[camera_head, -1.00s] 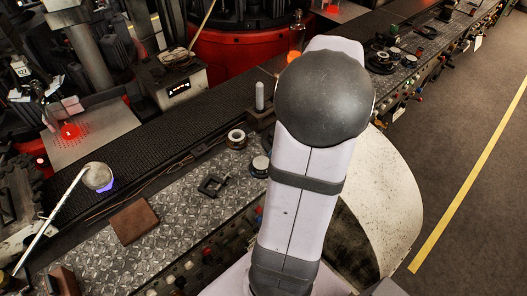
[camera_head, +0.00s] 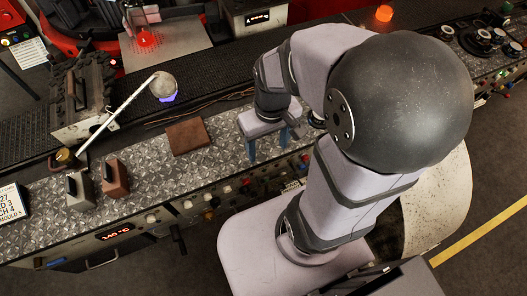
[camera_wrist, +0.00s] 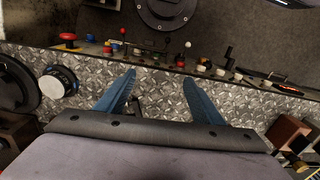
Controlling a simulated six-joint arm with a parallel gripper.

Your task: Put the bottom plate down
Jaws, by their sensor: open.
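My gripper (camera_head: 268,146) hangs over the front part of the diamond-plate bench top (camera_head: 222,126), its two blue fingers pointing down. In the wrist view, the fingers (camera_wrist: 153,94) are spread apart with bare metal bench between them and nothing held. I cannot tell for certain which thing is the bottom plate. A flat brown square plate (camera_head: 187,137) lies on the bench to the left of my gripper, apart from it. The small dark square frame seen earlier on the bench cannot be made out now; my arm and gripper cover that area.
Knobs and levers (camera_head: 210,201) line the front edge. A white-rimmed round part (camera_wrist: 59,80) lies at left in the wrist view.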

